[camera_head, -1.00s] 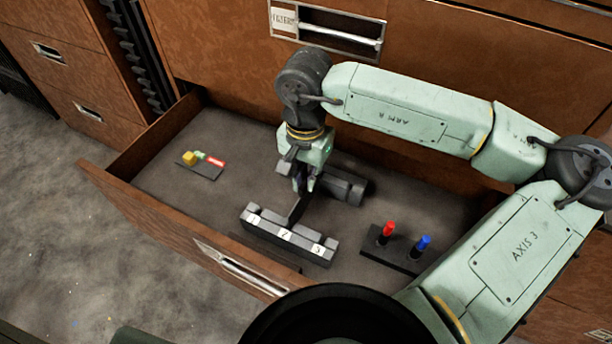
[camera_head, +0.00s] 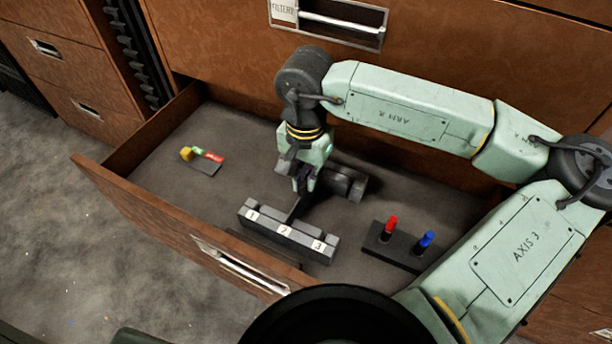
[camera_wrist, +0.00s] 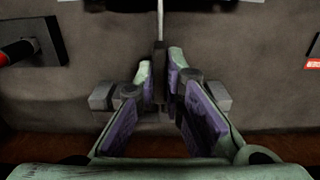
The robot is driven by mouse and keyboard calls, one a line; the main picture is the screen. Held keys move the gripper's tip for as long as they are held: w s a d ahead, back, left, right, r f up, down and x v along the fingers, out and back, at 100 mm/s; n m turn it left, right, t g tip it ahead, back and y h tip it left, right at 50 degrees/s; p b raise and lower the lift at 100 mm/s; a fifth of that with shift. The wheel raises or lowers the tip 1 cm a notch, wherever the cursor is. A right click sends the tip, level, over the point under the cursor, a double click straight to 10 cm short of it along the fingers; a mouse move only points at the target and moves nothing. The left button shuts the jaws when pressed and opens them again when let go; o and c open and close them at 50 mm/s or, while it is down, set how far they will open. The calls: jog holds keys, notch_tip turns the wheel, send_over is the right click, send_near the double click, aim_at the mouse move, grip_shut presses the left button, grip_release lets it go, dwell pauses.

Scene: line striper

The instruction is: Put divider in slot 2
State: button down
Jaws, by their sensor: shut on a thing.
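My gripper (camera_head: 303,186) points down into the open drawer, behind the numbered slot block. It is shut on the divider (camera_head: 294,208), a thin dark plate. In the wrist view my fingers (camera_wrist: 161,72) have purple pads, and the divider (camera_wrist: 160,22) shows edge-on as a narrow strip beyond the tips. The slot block (camera_head: 318,256) is dark grey with white labels 1, 2 and 3. The divider's lower part is at the block's back side, close to label 2. Whether it is inside the slot or only above or behind it, I cannot tell.
A dark grey stand (camera_head: 352,183) lies behind my gripper, partly hidden. A dark holder with a red peg (camera_head: 390,226) and a blue peg (camera_head: 426,239) is to the right. A small plate with yellow, green and red pieces (camera_head: 203,157) is at the left. Drawer walls (camera_head: 160,130) surround them.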

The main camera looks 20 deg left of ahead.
jog(key=c, duration=1.6)
grip_release()
jog(key=shift+o, duration=0.6)
jog(key=shift+o, duration=1)
jog(key=shift+r, duration=0.1)
jog(key=shift+r+p, duration=1.65)
jog(key=shift+r, duration=1.75)
jog(key=shift+s, duration=0.1)
